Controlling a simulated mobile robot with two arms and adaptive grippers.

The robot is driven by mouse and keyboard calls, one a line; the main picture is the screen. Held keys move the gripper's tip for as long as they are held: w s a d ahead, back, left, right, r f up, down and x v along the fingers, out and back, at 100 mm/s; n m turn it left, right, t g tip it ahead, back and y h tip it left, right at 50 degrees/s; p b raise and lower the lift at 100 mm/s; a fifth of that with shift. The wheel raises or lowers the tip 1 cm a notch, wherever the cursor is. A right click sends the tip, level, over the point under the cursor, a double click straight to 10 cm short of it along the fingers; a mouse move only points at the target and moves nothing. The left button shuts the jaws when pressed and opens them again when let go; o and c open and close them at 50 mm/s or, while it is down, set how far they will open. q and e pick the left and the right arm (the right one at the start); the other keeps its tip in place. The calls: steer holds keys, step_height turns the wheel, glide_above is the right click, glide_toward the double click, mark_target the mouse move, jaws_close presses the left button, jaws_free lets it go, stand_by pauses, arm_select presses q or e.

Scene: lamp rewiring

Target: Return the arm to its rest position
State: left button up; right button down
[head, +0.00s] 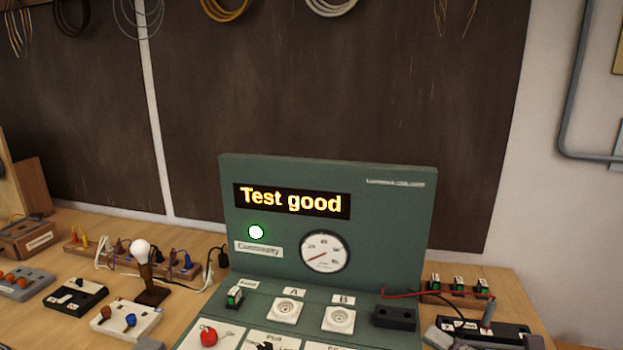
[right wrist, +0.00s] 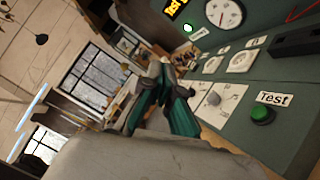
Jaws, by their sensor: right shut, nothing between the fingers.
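My right gripper (right wrist: 164,80) shows in the right wrist view, with its dark green fingers brought together and nothing between them. It is in the air beside the green test panel (right wrist: 226,98). In the head view the same panel (head: 395,215) stands on the bench; its display (head: 292,202) reads "Test good" and a round lamp (head: 256,232) glows green. A green button (right wrist: 262,115) by a "Test" label is on the panel, to the right of the fingers in the right wrist view. My left gripper is in neither view.
A bulb on a wooden stand (head: 150,290) and several small switch blocks are on the bench left of the panel. A black block (head: 394,316) with red and black leads sits at the panel's right. Cable coils hang above. The air before the dark board is clear.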

steer(key=w+d+m+t+h, duration=0.1)
steer(key=d+m+t+h, duration=0.25)
steer(key=m+h, duration=0.4)
steer(key=d+m+t+h, duration=0.3)
steer(key=m+t+h, duration=0.1)
steer(key=m, duration=0.6)
steer(key=s+d+f+m+g+h, duration=0.35)
steer(key=f+m+g+h, duration=0.2)
steer(key=f+m, duration=0.3)
steer(key=s+a+f+m+g+y, duration=0.2)
steer(key=s+a+f+g, duration=0.35)
steer(key=s+f, duration=0.4)
steer(key=s+a+f+m+g+y, duration=0.1)
steer(key=s+a+f+g, duration=0.3)
steer(key=s+f+g, duration=0.45)
step_height(320, 180, down, 24)
steer(key=t, duration=0.1)
steer(key=s+d+f+g, duration=0.1)
steer(key=s+d+f, duration=0.2)
steer(key=s+f, duration=1.5)
steer(key=shift+f, duration=0.15)
